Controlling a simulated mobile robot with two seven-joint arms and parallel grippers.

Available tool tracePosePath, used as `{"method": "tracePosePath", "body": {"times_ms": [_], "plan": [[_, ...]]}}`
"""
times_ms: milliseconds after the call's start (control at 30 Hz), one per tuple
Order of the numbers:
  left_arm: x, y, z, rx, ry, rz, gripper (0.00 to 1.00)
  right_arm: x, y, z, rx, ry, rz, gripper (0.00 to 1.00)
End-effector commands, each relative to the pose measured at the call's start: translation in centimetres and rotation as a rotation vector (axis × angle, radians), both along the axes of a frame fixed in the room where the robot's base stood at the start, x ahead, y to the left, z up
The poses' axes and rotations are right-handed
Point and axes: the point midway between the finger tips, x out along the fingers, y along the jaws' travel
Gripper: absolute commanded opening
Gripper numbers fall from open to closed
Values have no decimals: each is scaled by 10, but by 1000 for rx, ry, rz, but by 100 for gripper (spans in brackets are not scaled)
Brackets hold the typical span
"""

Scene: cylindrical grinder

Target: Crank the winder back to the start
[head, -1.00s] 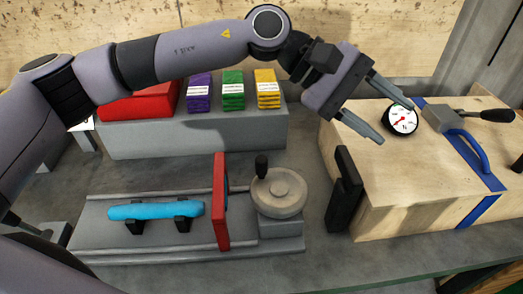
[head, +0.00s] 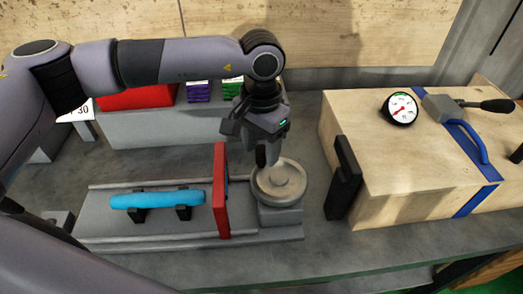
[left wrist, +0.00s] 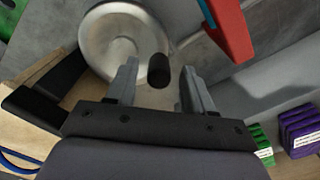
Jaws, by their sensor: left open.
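The winder is a grey handwheel (head: 281,183) on a grey block at the right end of the slide bed (head: 160,228). Its black crank knob (left wrist: 159,70) stands up between the open fingers of my left gripper (left wrist: 158,82) in the left wrist view, with a gap on both sides. In the head view my left gripper (head: 262,150) points down over the wheel's far left rim and partly hides the knob. A red plate (head: 221,190) stands upright just left of the wheel. A blue cylindrical workpiece (head: 157,199) lies on two black supports further left. My right gripper is not seen.
A wooden box (head: 400,190) with a dial gauge (head: 399,108), a black-handled lever (head: 485,105) and a black bracket (head: 342,180) stands to the right. A grey ledge (head: 160,128) behind holds a red box and coloured packs. The front table strip is clear.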

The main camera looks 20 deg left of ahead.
Motion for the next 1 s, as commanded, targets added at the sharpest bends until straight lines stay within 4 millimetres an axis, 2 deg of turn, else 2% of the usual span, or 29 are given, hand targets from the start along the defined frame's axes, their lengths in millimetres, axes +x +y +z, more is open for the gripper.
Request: {"method": "tracePosePath", "body": {"times_ms": [200, 500, 667, 1000], "plan": [[0, -1, -22, -1, 0, 1, 52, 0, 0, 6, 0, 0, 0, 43], [0, -1, -25, -2, 0, 1, 52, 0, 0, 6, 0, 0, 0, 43], [0, -1, -25, -2, 0, 1, 0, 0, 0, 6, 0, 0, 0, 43], [-1, 0, -26, -1, -1, 31, 0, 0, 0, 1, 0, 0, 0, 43]]}}
